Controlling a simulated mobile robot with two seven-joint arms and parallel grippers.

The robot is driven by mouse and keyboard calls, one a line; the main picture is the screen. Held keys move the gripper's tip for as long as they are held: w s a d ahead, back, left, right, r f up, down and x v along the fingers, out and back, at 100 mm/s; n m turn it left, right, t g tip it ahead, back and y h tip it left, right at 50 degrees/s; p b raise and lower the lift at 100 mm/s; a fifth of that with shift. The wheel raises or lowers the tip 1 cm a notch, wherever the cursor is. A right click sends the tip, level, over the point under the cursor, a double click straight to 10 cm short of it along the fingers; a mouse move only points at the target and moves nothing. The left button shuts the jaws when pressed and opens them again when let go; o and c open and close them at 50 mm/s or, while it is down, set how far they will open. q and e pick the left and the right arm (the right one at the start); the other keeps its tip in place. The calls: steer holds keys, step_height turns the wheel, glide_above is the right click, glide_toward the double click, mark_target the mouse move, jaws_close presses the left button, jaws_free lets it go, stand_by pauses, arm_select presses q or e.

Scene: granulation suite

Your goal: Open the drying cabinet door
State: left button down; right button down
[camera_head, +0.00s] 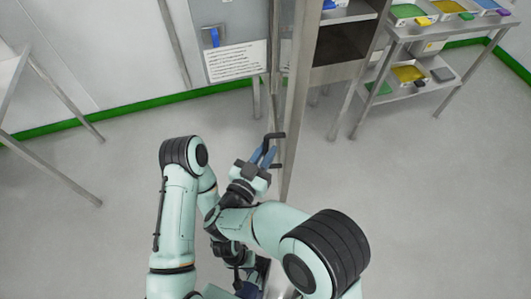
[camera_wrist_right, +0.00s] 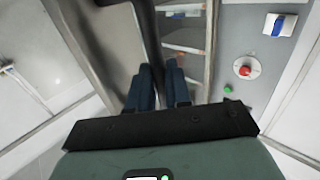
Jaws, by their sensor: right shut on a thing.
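The drying cabinet door (camera_head: 297,90) stands ajar and shows nearly edge-on in the head view. In the right wrist view it is the grey panel (camera_wrist_right: 105,50) left of the opening. Its dark handle (camera_head: 274,136) also shows in the wrist view as a black bar (camera_wrist_right: 151,35). My right gripper (camera_head: 265,157) is shut on the handle; its blue fingers (camera_wrist_right: 158,85) lie on either side of the bar. Shelves inside the cabinet (camera_head: 345,45) show past the door. My left gripper (camera_head: 250,284) is low in the head view, partly hidden by my right arm.
A steel rack (camera_head: 396,32) with coloured trays stands at the right. A steel table (camera_head: 10,75) is at the left edge. A grey panel with a sign (camera_head: 236,60) is left of the door. A red button (camera_wrist_right: 243,69) shows in the wrist view. The floor (camera_head: 430,200) is clear.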

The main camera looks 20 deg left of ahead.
steer(key=shift+w+r, duration=0.2)
steer(key=shift+w, duration=0.1)
steer(key=c, duration=1.2)
jaws_free()
steer(key=shift+w+a+f, duration=0.15)
steer(key=shift+w+f, duration=0.05)
steer(key=shift+w, duration=0.05)
arm_select(q)
steer(key=shift+w, duration=0.15)
arm_select(e)
steer(key=shift+s, duration=0.15)
arm_select(q)
steer(key=shift+a, duration=0.1)
arm_select(e)
steer(key=shift+s, duration=0.1)
